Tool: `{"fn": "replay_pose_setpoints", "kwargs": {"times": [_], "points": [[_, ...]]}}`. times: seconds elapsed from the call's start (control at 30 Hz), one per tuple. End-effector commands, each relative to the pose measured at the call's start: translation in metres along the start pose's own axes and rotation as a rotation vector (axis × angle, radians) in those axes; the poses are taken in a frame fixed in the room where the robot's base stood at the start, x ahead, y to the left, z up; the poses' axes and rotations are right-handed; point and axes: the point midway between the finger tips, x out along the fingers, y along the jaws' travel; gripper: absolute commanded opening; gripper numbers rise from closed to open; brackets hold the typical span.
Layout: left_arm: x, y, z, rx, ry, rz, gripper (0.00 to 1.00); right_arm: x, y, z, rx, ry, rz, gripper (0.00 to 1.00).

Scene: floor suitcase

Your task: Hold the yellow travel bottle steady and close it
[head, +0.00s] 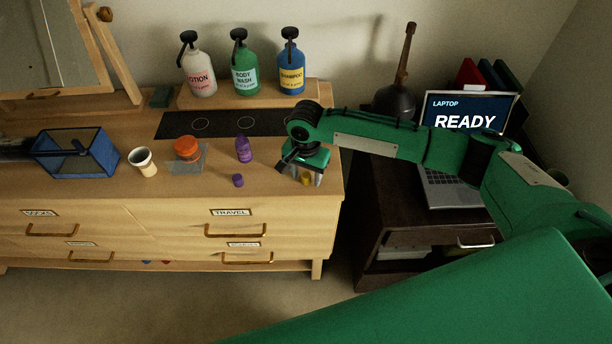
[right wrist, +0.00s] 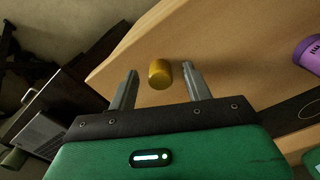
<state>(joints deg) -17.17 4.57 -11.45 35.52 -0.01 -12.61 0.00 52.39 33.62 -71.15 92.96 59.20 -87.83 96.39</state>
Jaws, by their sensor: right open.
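A small plain yellow cylinder (head: 305,181) is on the dresser top near its front right corner. It also shows in the right wrist view (right wrist: 160,74); I cannot tell whether it is a cap or a whole bottle. My right gripper (head: 303,177) points down over it. In the right wrist view the open fingers (right wrist: 160,68) are on either side of the yellow cylinder, with gaps. No other yellow travel bottle is visible.
A purple bottle (head: 243,150) and a small purple cap (head: 238,180) are left of my right gripper. An orange jar (head: 188,149), a white cup (head: 143,161) and a blue mesh basket (head: 78,152) are farther left. Pump bottles stand behind. The dresser's front edge is close.

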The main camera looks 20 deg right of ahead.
Motion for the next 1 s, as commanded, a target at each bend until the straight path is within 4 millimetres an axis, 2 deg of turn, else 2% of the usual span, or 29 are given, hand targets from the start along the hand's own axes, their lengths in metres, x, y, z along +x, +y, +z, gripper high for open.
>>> {"fn": "replay_pose_setpoints", "kwargs": {"times": [0.13,0.17,0.3,0.4,0.77,1.0], "points": [[0.0,0.0,0.0,0.0,0.0,0.0,0.36,0.0,0.0,0.0,0.0,0.0,0.0,0.5],[0.0,0.0,0.0,0.0,0.0,0.0,0.36,0.0,0.0,0.0,0.0,0.0,0.0,0.46],[0.0,0.0,0.0,0.0,0.0,0.0,0.36,0.0,0.0,0.0,0.0,0.0,0.0,0.19],[0.0,0.0,0.0,0.0,0.0,0.0,0.36,0.0,0.0,0.0,0.0,0.0,0.0,0.03],[0.0,0.0,0.0,0.0,0.0,0.0,0.36,-0.002,0.0,0.0,0.001,0.0,0.0,0.03],[0.004,0.0,0.001,0.0,0.0,0.0,0.36,-0.024,0.0,0.0,0.0,0.0,-0.002,0.03]]}}
